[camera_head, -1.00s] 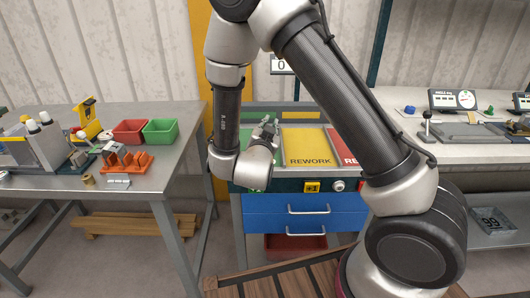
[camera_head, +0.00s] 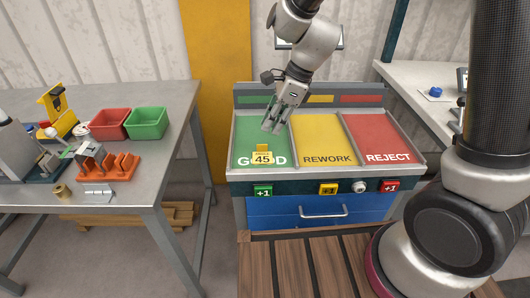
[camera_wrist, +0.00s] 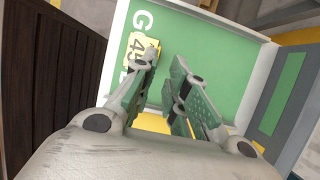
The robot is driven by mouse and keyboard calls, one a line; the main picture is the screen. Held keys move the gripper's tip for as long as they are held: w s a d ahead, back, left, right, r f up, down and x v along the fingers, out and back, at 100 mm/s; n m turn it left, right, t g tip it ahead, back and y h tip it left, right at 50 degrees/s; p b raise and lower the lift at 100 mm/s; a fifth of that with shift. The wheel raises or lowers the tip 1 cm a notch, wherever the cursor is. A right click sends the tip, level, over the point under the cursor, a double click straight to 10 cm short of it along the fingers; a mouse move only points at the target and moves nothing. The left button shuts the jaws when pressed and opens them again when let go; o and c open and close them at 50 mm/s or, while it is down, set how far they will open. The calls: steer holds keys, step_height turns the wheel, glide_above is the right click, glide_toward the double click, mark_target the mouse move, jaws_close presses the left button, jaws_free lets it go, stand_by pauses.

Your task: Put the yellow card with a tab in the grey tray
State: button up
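The yellow card with a tab (camera_head: 262,157) bears the number 45. It lies on the green GOOD panel (camera_head: 246,130), near its front edge, with its tab pointing to the back. My gripper (camera_head: 273,128) is above the same panel, behind and right of the card, pointing down. In the wrist view the card (camera_wrist: 138,47) shows beside the left fingertip, which partly covers it. My gripper's fingers (camera_wrist: 166,58) are apart with nothing between them. No grey tray shows in the current views.
The yellow REWORK panel (camera_head: 322,138) and red REJECT panel (camera_head: 378,138) lie to the right, with raised dividers between panels. Counter buttons line the front. A table at left holds a red bin (camera_head: 110,124), a green bin (camera_head: 147,123) and an orange rack (camera_head: 108,167).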

mark_target(260, 145)
steer(key=x, duration=0.7)
steer(key=shift+s+a, duration=0.15)
steer(key=shift+a, duration=0.15)
jaws_close()
